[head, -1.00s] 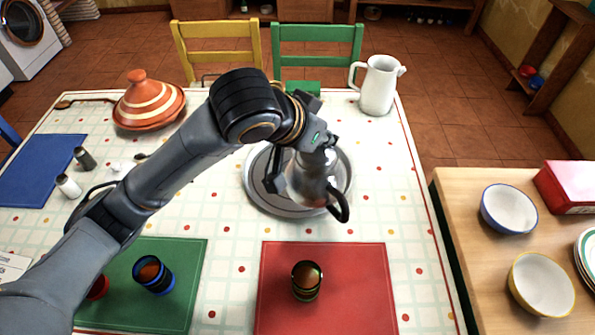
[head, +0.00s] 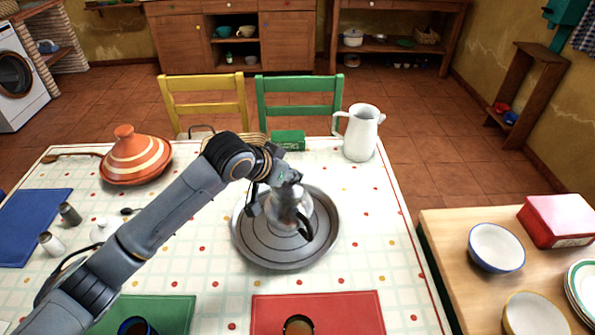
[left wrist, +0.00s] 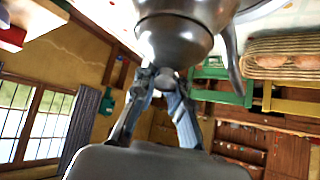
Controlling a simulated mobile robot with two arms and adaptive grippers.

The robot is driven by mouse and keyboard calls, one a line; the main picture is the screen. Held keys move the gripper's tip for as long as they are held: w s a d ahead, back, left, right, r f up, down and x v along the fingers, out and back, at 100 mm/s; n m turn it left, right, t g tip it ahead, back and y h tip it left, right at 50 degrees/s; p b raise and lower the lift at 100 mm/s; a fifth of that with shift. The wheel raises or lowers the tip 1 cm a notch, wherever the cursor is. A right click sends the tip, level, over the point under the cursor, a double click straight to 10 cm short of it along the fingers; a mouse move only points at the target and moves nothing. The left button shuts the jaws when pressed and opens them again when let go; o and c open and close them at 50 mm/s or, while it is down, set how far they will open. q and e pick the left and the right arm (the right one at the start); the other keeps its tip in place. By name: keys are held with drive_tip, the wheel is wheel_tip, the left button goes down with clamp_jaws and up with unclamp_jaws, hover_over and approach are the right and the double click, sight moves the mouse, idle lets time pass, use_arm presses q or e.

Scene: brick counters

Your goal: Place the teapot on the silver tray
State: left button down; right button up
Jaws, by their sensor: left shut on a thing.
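The shiny silver teapot (head: 288,213) with a dark handle is over the round silver tray (head: 262,252) in the head view. I cannot tell whether its base touches the tray or hangs just above it. My left gripper (head: 271,191) is at the top of the teapot, partly hiding it. In the left wrist view the teapot (left wrist: 178,40) fills the top. There my left gripper (left wrist: 165,80) is closed around the small knob on its lid. My right gripper is not in view.
A white jug (head: 361,138) and a green box (head: 288,140) stand behind the tray. A striped tagine (head: 135,160) stands at the back left. A red mat (head: 350,312) lies in front. Bowls (head: 496,247) stand on the right counter. The tablecloth right of the tray is clear.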

use_arm(q)
drive_tip(key=shift+w+f, duration=0.25)
drive_tip(key=shift+w, duration=0.1)
drive_tip(key=shift+w+a+f+p, duration=0.1)
drive_tip(key=shift+f+p, duration=0.05)
drive_tip(key=shift+f, duration=0.7)
drive_tip(key=shift+w+f+p, duration=0.1)
drive_tip(key=shift+f+p, duration=0.05)
drive_tip(key=shift+f, duration=0.7)
drive_tip(key=c, duration=1.8)
unclamp_jaws()
drive_tip(key=shift+s+f, duration=0.1)
drive_tip(key=shift+f, duration=0.2)
drive_tip(key=o, duration=0.5)
drive_tip(key=shift+r, duration=0.1)
